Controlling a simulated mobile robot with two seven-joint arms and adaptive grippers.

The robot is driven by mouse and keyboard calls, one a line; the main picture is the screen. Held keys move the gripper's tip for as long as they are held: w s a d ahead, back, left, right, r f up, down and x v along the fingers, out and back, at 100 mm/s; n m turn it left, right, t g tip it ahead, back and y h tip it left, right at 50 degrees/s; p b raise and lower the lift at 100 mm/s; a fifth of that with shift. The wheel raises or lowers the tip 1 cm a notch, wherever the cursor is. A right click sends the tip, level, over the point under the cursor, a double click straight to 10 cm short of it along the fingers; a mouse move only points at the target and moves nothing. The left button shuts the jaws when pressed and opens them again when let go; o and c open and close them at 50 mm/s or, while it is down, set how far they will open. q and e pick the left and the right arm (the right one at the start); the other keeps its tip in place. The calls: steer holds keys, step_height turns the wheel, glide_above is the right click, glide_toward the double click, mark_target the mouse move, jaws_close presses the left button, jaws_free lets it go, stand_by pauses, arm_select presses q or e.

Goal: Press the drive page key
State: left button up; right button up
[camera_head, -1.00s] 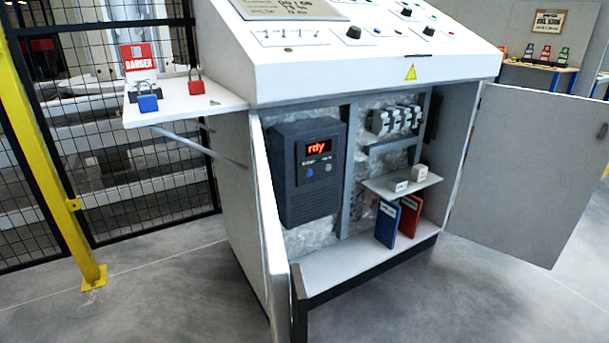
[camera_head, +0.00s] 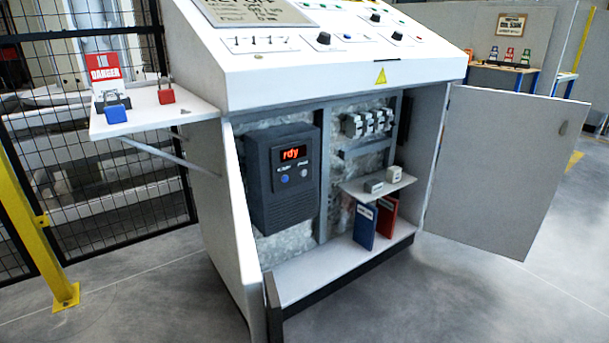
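The dark grey drive unit (camera_head: 283,205) is mounted on the back panel inside the open cabinet, on its left side. Its red display (camera_head: 293,153) reads "rdy". Below the display are two small round keys with tiny labels above them, too blurred to read. The left key is blue (camera_head: 284,179) and the right key is grey (camera_head: 305,173). Neither of my grippers shows in the head view.
The cabinet's left door (camera_head: 240,240) stands open toward me, seen nearly edge-on. The right door (camera_head: 505,170) is swung wide. A side shelf (camera_head: 150,116) holds padlocks. A small inner shelf (camera_head: 380,188) sits right of the drive. A yellow post (camera_head: 35,245) stands left.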

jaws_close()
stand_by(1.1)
